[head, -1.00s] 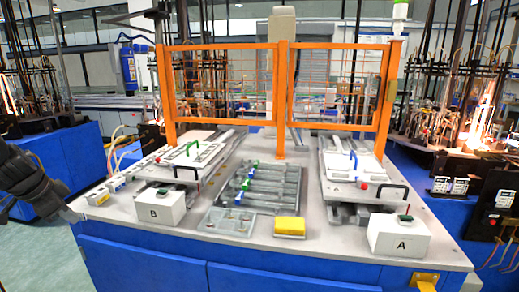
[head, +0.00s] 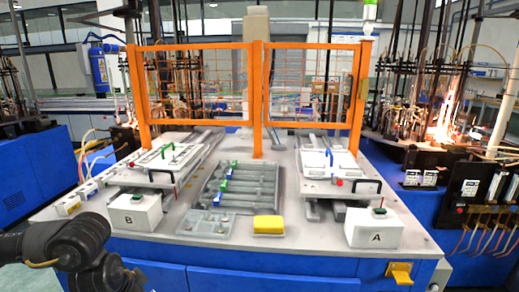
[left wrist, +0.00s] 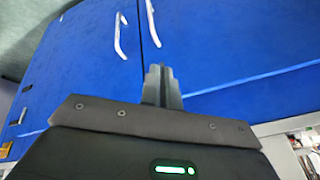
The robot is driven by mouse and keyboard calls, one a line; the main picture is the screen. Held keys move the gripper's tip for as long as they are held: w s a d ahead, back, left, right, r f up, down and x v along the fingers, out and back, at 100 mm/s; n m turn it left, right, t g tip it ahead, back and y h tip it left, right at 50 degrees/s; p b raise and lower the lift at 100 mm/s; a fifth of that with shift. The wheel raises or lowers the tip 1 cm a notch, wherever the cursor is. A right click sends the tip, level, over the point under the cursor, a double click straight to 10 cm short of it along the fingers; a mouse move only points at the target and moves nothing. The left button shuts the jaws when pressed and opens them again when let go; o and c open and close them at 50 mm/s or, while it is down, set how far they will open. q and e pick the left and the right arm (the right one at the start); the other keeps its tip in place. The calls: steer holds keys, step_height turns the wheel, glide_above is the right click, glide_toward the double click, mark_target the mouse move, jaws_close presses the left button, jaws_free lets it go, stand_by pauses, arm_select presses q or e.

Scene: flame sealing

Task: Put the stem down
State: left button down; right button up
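A grey tray (head: 205,200) lies in the middle of the worktable and holds several grey rods (head: 262,187) with green and blue parts near their left ends. I cannot tell which of these, if any, is the stem. My left arm shows low at the left of the head view, with its gripper out of that view. In the left wrist view my left gripper (left wrist: 163,76) has its fingers together, with nothing seen between them, in front of blue cabinet doors. My right gripper is in neither view.
White box B (head: 135,222) and white box A (head: 360,236) stand at the worktable's front. A yellow block (head: 268,224) and a small grey tray (head: 208,229) lie between them. An orange mesh fence (head: 257,140) stands behind. White fixtures flank the tray.

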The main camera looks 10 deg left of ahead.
arm_select(q)
steer(key=d+r+m+h, duration=0.1)
steer(key=d+r+m, duration=0.1)
steer(key=d, duration=0.6)
steer(key=w+d+r+m+h, duration=0.1)
steer(key=d+r+m, duration=0.1)
steer(key=d, duration=0.6)
steer(key=shift+r+m, duration=0.15)
steer(key=shift+m, duration=0.35)
